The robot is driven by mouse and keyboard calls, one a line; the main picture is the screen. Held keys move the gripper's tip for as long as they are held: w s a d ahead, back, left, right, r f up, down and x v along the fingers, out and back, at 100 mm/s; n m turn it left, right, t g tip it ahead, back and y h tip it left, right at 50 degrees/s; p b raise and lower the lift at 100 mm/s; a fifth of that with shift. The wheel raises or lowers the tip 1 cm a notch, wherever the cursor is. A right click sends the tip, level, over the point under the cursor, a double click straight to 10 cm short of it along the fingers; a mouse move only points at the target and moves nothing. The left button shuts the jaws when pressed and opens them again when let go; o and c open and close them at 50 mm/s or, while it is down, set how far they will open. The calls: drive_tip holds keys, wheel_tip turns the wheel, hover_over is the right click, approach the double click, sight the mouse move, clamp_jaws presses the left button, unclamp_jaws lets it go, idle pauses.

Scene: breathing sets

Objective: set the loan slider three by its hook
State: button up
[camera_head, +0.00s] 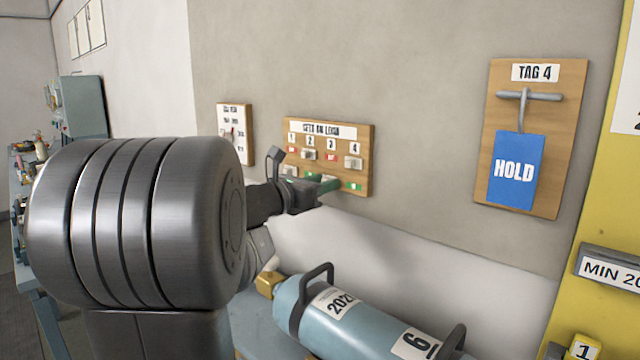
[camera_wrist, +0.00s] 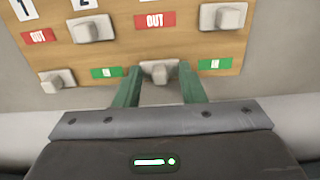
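The loan board (camera_head: 370,135) is a wooden panel on the wall, with numbers 1 to 4 and pale slider knobs. The slider three knob (camera_wrist: 160,71) is at the low end of its column, level with the slider one knob (camera_wrist: 55,80). The red OUT label (camera_wrist: 155,20) shows above it. My gripper (camera_wrist: 161,80) has its two green fingers shut on this knob, one on each side, with no clear gap. In the head view my gripper (camera_head: 328,184) hides the slider three knob.
The slider two knob (camera_wrist: 91,28) and slider four knob (camera_wrist: 222,17) sit high, with green labels below. A blue cylinder (camera_head: 375,322) with handles lies below the board. A HOLD tag (camera_head: 515,170) hangs at right from a hook. A small card board (camera_head: 240,120) is left.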

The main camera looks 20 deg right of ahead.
sight(331, 155)
clamp_jaws()
drive_tip(key=shift+r+p, duration=1.65)
drive_tip(key=shift+r, duration=1.2)
unclamp_jaws()
drive_tip(key=v, duration=1.3)
drive_tip(key=shift+a+b, duration=0.35)
drive_tip(key=shift+a, duration=0.05)
drive_tip(key=shift+s+d+f, duration=0.1)
drive_tip(key=shift+s, duration=0.05)
